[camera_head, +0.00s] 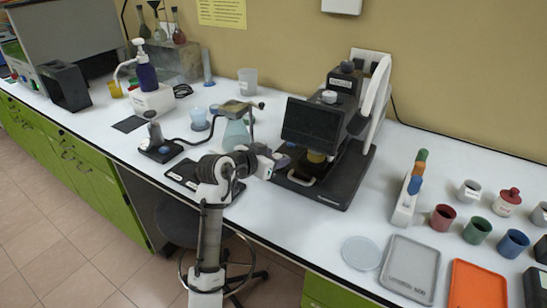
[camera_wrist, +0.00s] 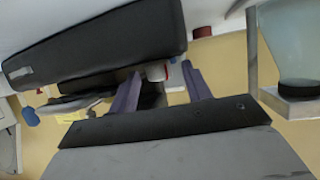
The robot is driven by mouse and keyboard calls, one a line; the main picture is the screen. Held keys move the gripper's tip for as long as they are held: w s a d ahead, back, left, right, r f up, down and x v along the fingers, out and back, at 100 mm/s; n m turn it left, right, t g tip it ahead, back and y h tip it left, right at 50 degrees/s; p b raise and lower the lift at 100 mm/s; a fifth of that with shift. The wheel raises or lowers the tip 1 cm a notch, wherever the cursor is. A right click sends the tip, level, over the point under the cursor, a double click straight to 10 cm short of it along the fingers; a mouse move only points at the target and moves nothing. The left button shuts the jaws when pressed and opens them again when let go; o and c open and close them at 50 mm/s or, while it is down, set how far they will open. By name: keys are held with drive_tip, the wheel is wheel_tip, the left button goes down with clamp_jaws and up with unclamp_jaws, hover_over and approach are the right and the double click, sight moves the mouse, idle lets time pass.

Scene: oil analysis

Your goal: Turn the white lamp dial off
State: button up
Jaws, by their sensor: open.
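The black instrument (camera_head: 312,125) stands on the bench with a dark panel facing front left. I cannot pick out the white lamp dial for certain. My gripper (camera_head: 280,160) is in front of the instrument's left side, above the bench edge. In the wrist view its two purple fingers (camera_wrist: 161,80) are spread apart. A small white round piece (camera_wrist: 155,73) with a dark reddish edge shows between the fingertips. Its distance from them is unclear, and I cannot tell if it is the dial. A black body (camera_wrist: 95,45) fills the upper left of the wrist view.
A conical flask (camera_head: 237,133) on a stand is just left of my gripper. To the right are a white rack with coloured handles (camera_head: 406,205), several mugs, a grey tray (camera_head: 410,268) and an orange tray (camera_head: 477,288). The bench between instrument and rack is clear.

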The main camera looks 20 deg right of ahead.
drive_tip(key=b+v, duration=0.3)
drive_tip(key=v, duration=1.1)
drive_tip(key=shift+w, duration=0.1)
